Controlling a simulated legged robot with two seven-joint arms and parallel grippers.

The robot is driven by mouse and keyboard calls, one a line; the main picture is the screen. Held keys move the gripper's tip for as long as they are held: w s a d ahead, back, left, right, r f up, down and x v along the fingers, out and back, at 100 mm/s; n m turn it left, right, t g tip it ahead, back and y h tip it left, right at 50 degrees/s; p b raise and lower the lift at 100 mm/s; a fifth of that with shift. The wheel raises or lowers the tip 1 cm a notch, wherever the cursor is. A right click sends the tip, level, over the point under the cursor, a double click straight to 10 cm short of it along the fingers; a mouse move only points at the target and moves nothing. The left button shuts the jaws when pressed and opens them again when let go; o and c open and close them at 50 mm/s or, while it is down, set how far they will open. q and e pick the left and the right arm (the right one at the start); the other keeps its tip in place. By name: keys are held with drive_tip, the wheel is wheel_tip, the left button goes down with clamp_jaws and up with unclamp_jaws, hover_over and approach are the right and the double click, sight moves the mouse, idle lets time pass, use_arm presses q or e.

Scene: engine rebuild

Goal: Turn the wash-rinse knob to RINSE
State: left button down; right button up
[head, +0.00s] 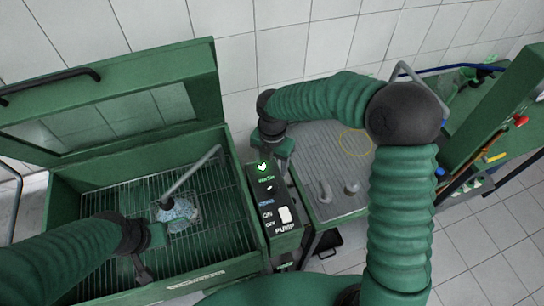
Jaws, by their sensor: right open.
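The control panel (273,228) stands on the right rim of the green wash cabinet. It carries a lit green symbol, a label that seems to read WASH, a small dark knob (269,188) with a pale mark, and a blurred blue label below it. The knob's exact setting is too small to read. My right gripper (272,150) is open and points down at the panel's far end, just beyond the lit symbol. It appears apart from the knob. My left gripper (150,252) is inside the cabinet, low over the grate; its finger opening is unclear.
A white pump switch (285,214) marked ON/OFF sits near the knob. A grey spout (192,173) reaches over a speckled bluish-white lump (178,215) on the grate. The cabinet lid (115,105) is open. A ribbed grey worktop (335,150) lies right of the panel.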

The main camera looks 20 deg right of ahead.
wheel_tip(320, 180, up, 5)
drive_tip(key=shift+w+f, duration=0.1)
drive_tip(key=shift+f, duration=0.05)
idle(0.4)
drive_tip(key=s+d+f+m+t+b, duration=0.1)
drive_tip(key=s+d+f+m+b, duration=0.1)
drive_tip(key=s+m, duration=0.5)
drive_tip(key=s+d+f+m+t+b, duration=0.1)
drive_tip(key=s+d+f+m+b, duration=0.2)
drive_tip(key=m, duration=1.7)
drive_tip(key=s+f+b, duration=0.2)
drive_tip(key=s+f, duration=0.2)
drive_tip(key=s, duration=0.1)
drive_tip(key=shift+s+d+f+t, duration=0.2)
drive_tip(key=shift+s+d+t, duration=0.1)
drive_tip(key=shift+a, duration=0.1)
